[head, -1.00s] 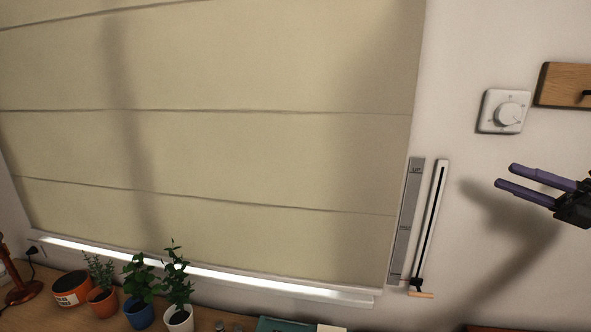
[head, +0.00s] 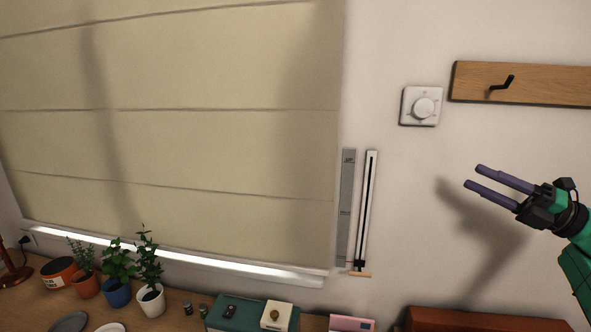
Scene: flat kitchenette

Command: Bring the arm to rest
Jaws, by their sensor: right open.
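My right gripper (head: 472,177) shows at the right of the head view. Its two purple fingers are parallel and apart, pointing up and to the left, with nothing between them. It is in front of the bare white wall, and its shadow falls on the wall to its left. Part of my green right arm shows below it at the right edge. My left gripper is not in view.
A beige blind (head: 200,140) covers most of the window. A slider (head: 367,210) and a dial (head: 423,107) are on the wall, with a wooden hook rail (head: 540,84) above my gripper. Potted plants (head: 151,300) and a green box (head: 245,318) stand on the counter below.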

